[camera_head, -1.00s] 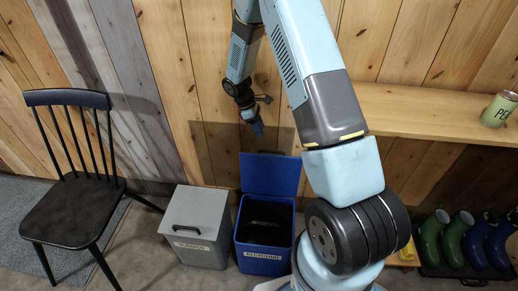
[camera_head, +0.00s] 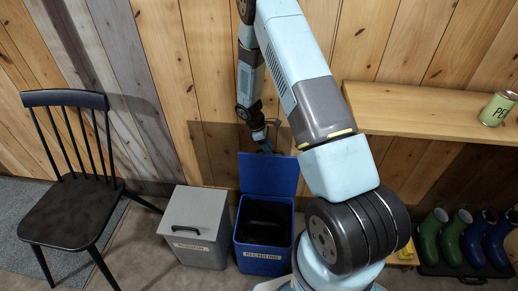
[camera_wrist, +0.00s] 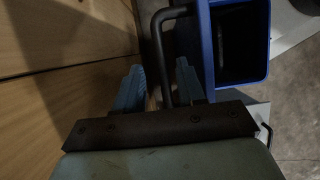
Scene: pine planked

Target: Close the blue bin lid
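The blue bin (camera_head: 263,262) stands on the floor with a "RECYCLING" label and a dark, open inside. Its blue lid (camera_head: 268,174) stands upright at the back, near the wall. In the wrist view the blue bin (camera_wrist: 264,70) is at the upper right, and a dark bent handle (camera_wrist: 158,40) shows on its wall side. My gripper (camera_head: 267,147) is at the lid's top edge. In the wrist view my gripper (camera_wrist: 161,76) is open, with the handle's bar showing between its two blue fingers. I cannot tell whether they touch it.
A grey lidded bin (camera_head: 196,227) stands close on the left, with a dark chair (camera_head: 75,210) further left. The plank wall (camera_head: 205,90) is close behind the lid. A wooden shelf (camera_head: 430,112) with a green can (camera_head: 497,108) is right, above several boots (camera_head: 455,238).

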